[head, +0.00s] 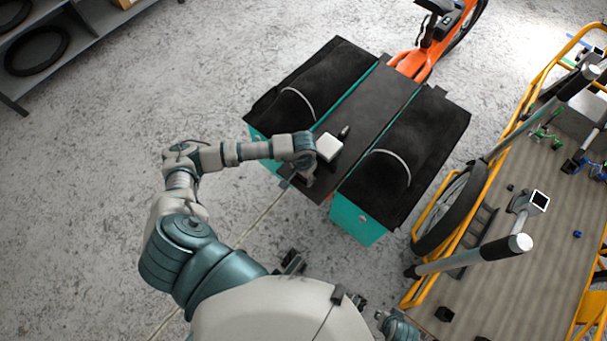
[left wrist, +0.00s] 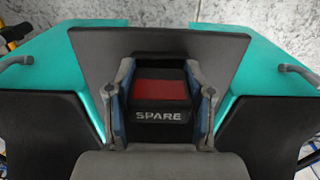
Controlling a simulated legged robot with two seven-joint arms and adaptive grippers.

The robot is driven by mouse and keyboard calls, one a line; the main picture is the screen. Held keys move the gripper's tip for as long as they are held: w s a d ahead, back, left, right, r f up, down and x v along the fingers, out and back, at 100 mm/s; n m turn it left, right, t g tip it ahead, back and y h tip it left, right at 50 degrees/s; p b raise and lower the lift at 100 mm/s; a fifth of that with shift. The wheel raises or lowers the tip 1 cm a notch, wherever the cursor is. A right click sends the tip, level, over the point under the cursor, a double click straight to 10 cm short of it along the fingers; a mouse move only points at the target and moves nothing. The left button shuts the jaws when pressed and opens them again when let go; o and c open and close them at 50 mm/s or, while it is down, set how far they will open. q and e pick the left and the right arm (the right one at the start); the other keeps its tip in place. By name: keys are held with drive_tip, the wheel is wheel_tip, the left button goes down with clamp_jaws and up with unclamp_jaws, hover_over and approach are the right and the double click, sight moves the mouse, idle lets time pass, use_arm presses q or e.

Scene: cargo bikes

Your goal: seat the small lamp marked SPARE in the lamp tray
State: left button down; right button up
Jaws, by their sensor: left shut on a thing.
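My left gripper (head: 300,181) is over the rear end of the dark deck (head: 362,103) between two teal cargo boxes on the orange bike. In the left wrist view its two fingers (left wrist: 160,76) are shut on the sides of the small lamp (left wrist: 160,91). The lamp has a black body, a red lens and the white word SPARE facing the camera. The dark deck lies behind it. I cannot tell whether the lamp touches the deck. In the head view the gripper mostly hides the lamp. I cannot make out the lamp tray for certain. My right gripper is not clearly in view.
Black covers (head: 315,85) top the teal boxes (head: 358,221) on both sides of the deck. A small white box (head: 328,147) shows beside my gripper. A yellow-framed cargo bike (head: 545,240) with loose items stands right. Open floor lies left.

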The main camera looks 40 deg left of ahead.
sight(302, 183)
use_arm(q)
drive_tip(key=shift+s+f, duration=0.15)
drive_tip(key=shift+f, duration=0.15)
use_arm(e)
drive_tip(key=shift+s+f, duration=0.15)
drive_tip(key=shift+f, duration=0.15)
